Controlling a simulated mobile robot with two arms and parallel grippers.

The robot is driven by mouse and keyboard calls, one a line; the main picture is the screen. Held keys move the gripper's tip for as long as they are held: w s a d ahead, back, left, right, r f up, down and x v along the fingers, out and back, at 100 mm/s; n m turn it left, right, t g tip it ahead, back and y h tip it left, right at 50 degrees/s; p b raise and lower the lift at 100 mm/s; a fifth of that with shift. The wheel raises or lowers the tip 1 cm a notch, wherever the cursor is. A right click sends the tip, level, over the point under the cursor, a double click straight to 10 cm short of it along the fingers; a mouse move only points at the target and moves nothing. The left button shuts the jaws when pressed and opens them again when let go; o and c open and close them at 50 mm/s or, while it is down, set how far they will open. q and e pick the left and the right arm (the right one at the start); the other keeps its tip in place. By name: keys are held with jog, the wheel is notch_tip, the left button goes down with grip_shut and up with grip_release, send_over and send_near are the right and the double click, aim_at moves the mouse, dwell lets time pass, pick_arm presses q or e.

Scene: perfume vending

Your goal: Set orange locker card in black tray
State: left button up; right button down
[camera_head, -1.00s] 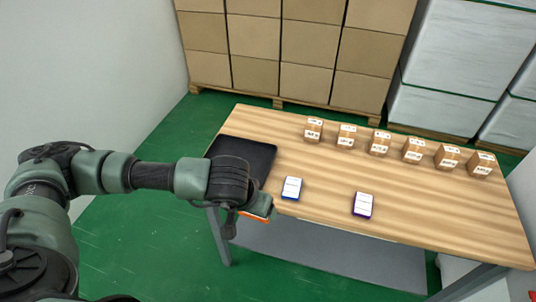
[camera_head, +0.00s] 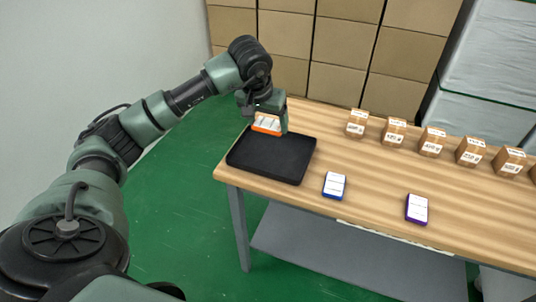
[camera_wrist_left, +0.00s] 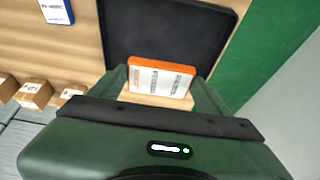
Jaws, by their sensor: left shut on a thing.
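The orange locker card (camera_head: 267,124), with a white labelled face, is held in my left gripper (camera_head: 268,122). The gripper is shut on it, above the far edge of the black tray. The card also shows between the fingers in the left wrist view (camera_wrist_left: 160,80). The black tray (camera_head: 270,160) lies flat and empty at the left end of the wooden table. It also shows beyond the card in the left wrist view (camera_wrist_left: 165,30). My right gripper is not in view.
A blue card (camera_head: 334,185) and a purple card (camera_head: 417,209) lie on the wooden table (camera_head: 375,185) right of the tray. Several small brown boxes (camera_head: 395,131) stand in a row along the far side. Stacked cartons (camera_head: 340,90) stand behind the table.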

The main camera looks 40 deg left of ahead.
aim_at(269, 159)
pick_arm(q)
notch_tip(269, 159, down, 12)
jog(key=shift+f+p, duration=0.1)
jog(key=shift+p, duration=0.35)
jog(key=o, duration=1.3)
jog(key=shift+o, duration=0.2)
jog(key=shift+r, duration=0.3)
jog(key=v, duration=1.1)
jog(key=shift+s+r+b, duration=0.2)
jog(key=shift+r+b, duration=0.05)
jog(key=shift+b, duration=0.2)
jog(key=shift+d, duration=0.15)
